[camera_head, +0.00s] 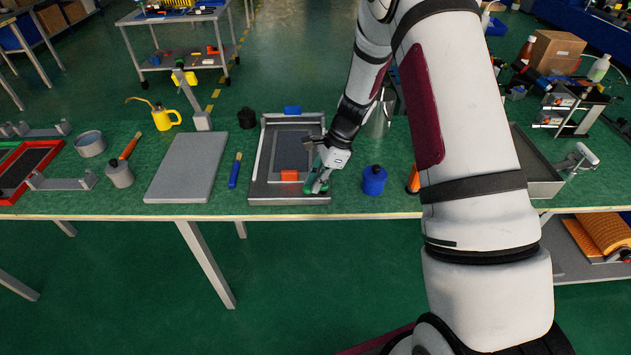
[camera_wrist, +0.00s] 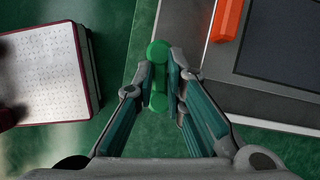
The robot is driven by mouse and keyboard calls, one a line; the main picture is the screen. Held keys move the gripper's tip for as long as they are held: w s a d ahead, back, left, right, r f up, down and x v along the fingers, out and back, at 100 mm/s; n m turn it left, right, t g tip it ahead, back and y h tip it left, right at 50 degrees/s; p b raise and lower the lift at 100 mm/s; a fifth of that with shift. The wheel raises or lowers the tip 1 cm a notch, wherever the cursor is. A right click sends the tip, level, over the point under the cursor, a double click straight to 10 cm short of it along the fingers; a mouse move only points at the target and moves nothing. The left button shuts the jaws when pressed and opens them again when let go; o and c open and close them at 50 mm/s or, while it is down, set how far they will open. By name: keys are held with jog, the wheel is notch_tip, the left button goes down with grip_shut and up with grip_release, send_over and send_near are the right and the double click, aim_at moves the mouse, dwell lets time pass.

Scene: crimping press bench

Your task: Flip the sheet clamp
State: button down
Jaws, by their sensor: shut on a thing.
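The grey fixture tray (camera_head: 260,190) lies on the green bench with a dark sheet (camera_head: 293,150) in it. An orange block (camera_head: 290,176) sits at the sheet's front edge; it also shows in the wrist view (camera_wrist: 228,18). A blue block (camera_head: 292,110) is at the far edge. My gripper (camera_head: 316,188) is at the tray's front right corner. In the wrist view, my gripper (camera_wrist: 167,82) is shut on a green handle (camera_wrist: 158,52) with rounded ends, apparently the sheet clamp's. The handle's base is hidden by the fingers.
A blue brush (camera_head: 235,170) and a flat grey plate (camera_head: 186,167) lie left of the tray. A blue container (camera_head: 374,181) stands close to the right of my gripper. A dark pot (camera_head: 247,118) stands behind. The bench's front edge is just nearer than the tray.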

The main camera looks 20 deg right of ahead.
jog(key=n, duration=0.1)
jog(key=n+g+b, duration=0.1)
jog(key=n, duration=0.1)
jog(key=shift+s+n+g+b, duration=0.25)
jog(key=shift+n+g+b, duration=0.05)
jog(key=shift+n+b, duration=0.1)
jog(key=n, duration=0.1)
jog(key=n+g+b, duration=0.1)
jog(key=n, duration=0.1)
jog(key=shift+s+d+n+h, duration=0.1)
jog(key=shift+s+n+h, duration=0.2)
jog(key=shift+h, duration=0.1)
jog(key=n, duration=0.2)
jog(key=n+g+h+b, duration=0.1)
jog(key=n, duration=0.1)
jog(key=s+d+n+g+b, duration=0.1)
jog(key=n, duration=0.1)
jog(key=shift+h, duration=0.3)
jog(key=shift+n, duration=0.3)
jog(key=c, duration=1.6)
grip_release()
jog(key=shift+c, duration=0.2)
jog(key=shift+r, duration=0.1)
